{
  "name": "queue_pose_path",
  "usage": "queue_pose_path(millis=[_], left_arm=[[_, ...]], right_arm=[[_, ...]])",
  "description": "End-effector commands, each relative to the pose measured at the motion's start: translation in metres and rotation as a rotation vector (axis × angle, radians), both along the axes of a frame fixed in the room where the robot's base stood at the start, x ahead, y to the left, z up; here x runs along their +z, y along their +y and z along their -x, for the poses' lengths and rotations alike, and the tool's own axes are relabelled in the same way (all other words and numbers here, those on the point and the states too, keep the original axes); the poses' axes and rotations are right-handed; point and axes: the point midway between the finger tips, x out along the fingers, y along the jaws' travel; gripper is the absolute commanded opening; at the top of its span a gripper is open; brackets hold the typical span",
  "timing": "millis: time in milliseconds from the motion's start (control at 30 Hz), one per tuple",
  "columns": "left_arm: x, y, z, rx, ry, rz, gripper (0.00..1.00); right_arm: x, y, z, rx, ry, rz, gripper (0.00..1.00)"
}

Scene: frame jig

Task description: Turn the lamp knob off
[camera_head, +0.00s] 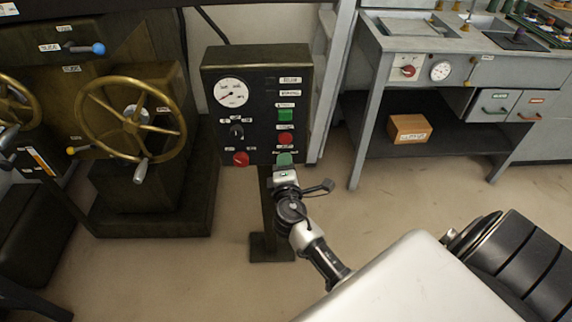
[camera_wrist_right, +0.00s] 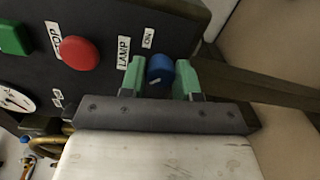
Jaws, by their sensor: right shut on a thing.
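The lamp knob (camera_wrist_right: 160,68) is a blue round knob with a small pale mark, next to labels reading LAMP and ON in the right wrist view. It sits on the dark control panel (camera_head: 257,75), at its lower right corner in the head view, where my right gripper hides it. My right gripper (camera_head: 284,160) has green fingertips, one on each side of the knob, and is shut on it. The lamp itself cannot be made out. My left gripper is not in view.
Above the knob on the panel are a red button (camera_head: 286,139) and a green button (camera_head: 286,115). A red knob (camera_head: 240,158) and a gauge (camera_head: 231,92) are further left. A brass handwheel (camera_head: 130,88) stands left of the panel. A grey workbench (camera_head: 385,75) stands right.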

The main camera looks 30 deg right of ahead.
Motion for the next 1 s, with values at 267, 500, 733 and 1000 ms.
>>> queue_pose_path(millis=[267,500,733,1000], left_arm=[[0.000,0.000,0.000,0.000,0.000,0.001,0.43],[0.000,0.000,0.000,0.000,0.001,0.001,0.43],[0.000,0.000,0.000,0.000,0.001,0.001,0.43],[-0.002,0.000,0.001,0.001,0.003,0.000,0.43]], right_arm=[[-0.001,0.001,0.000,0.002,0.002,0.000,0.50],[0.000,0.000,0.000,0.001,0.001,-0.001,0.57],[-0.001,0.008,0.012,0.002,0.002,-0.003,0.57],[0.000,0.036,0.058,0.003,0.003,-0.003,0.57]])
